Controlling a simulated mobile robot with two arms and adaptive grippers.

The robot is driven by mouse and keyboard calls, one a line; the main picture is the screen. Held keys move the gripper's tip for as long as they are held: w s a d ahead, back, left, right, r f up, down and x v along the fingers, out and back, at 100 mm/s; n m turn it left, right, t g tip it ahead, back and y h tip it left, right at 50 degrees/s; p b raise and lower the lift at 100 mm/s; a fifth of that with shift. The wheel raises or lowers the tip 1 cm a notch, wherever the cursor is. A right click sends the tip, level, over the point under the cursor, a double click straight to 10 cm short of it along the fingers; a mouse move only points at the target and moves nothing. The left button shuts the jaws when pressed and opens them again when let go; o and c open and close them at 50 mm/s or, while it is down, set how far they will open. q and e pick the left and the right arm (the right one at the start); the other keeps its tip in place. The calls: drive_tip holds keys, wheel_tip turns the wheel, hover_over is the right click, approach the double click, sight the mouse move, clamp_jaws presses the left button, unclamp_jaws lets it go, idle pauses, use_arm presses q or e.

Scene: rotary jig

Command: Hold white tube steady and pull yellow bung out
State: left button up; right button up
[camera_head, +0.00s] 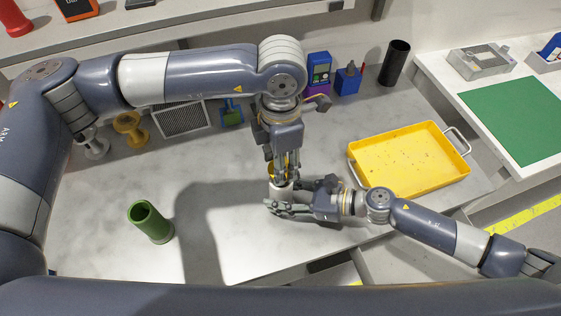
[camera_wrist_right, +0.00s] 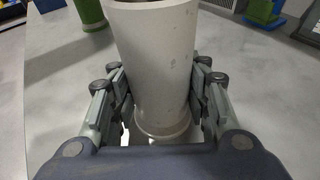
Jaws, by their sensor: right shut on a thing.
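The white tube (camera_wrist_right: 152,62) stands upright between the two fingers of my right gripper (camera_wrist_right: 160,88), which is shut on it. In the head view the tube (camera_head: 281,192) shows only partly, near the middle of the bench, with my right gripper (camera_head: 284,203) reaching it from the right. The yellow bung (camera_head: 271,171) shows as a small yellow patch at the tube's top. My left gripper (camera_head: 283,168) points down from above, right at the bung. Its fingers hide most of the bung, and I cannot tell whether they grip it.
A green tube (camera_head: 150,222) stands on the left of the bench. A yellow tray (camera_head: 410,160) lies to the right. A black cylinder (camera_head: 396,63), a blue-and-purple device (camera_head: 319,72) and a mesh panel (camera_head: 181,120) are at the back. The front left of the bench is clear.

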use_arm(q)
drive_tip(key=shift+r, duration=2.05)
use_arm(e)
drive_tip(key=o, duration=1.2)
drive_tip(key=shift+o, duration=0.2)
